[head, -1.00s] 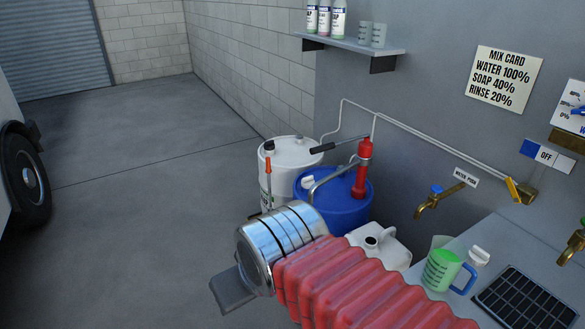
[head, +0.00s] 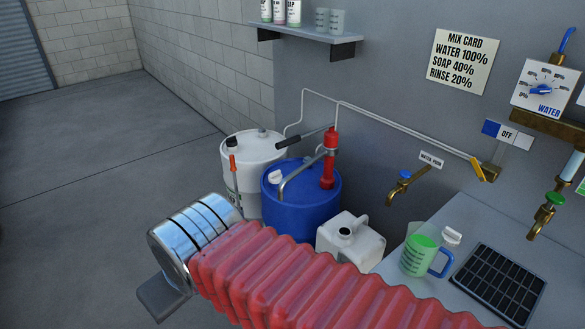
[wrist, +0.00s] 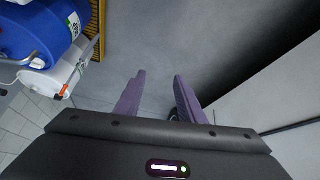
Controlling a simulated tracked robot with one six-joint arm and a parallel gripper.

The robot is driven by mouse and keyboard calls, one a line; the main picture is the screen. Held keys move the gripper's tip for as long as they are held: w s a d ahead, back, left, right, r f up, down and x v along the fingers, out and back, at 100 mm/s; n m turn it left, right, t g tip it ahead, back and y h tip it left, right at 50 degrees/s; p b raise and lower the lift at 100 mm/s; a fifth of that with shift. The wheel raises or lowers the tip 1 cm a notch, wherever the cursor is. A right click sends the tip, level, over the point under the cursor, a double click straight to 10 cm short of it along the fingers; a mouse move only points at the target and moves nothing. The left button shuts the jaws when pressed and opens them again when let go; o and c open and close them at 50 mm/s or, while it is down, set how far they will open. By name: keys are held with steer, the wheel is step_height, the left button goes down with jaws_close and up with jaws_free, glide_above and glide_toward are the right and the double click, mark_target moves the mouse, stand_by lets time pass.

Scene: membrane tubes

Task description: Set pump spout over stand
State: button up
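The red hand pump (head: 329,165) stands upright on the blue drum (head: 310,215) in the head view. Its grey spout (head: 304,170) bends down to the left, with its end over the drum's front left edge. I cannot make out a separate stand under it. A white jug (head: 350,240) with an open dark mouth is right of the blue drum. My gripper (wrist: 159,75) is open and empty in the wrist view, its two purple fingers apart over the grey floor. The blue drum (wrist: 35,25) is at that view's upper left, clear of the fingers.
A white drum (head: 252,165) stands behind left of the blue one. Right are a sink counter (head: 455,225) with a green measuring jug (head: 420,256), a black grate (head: 497,283) and brass taps (head: 405,185). My red bellows arm crosses the foreground. Left floor is clear.

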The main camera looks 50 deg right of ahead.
steer(key=w+d+f+n+t+h, duration=0.2)
steer(key=w+d+f, duration=0.1)
steer(key=w+d, duration=0.85)
steer(key=w+d+f+n+t+h, duration=0.1)
steer(key=w+d+f+h, duration=0.2)
steer(key=w+d, duration=0.8)
steer(key=s+d+f+n+t+h, duration=0.1)
steer(key=s+d+f+n+t, duration=0.1)
steer(key=d, duration=0.8)
steer(key=s+d+f+n+t+h, duration=0.2)
steer(key=d+f, duration=0.4)
steer(key=d, duration=0.4)
steer(key=s+d+f+n+t+h, duration=0.2)
steer(key=s+d+f+n, duration=0.2)
steer(key=d, duration=0.6)
steer(key=shift+s+d+f, duration=0.3)
steer(key=shift+s+f, duration=0.05)
steer(key=shift+s, duration=0.15)
steer(key=x, duration=1.4)
steer(key=shift+r, duration=0.2)
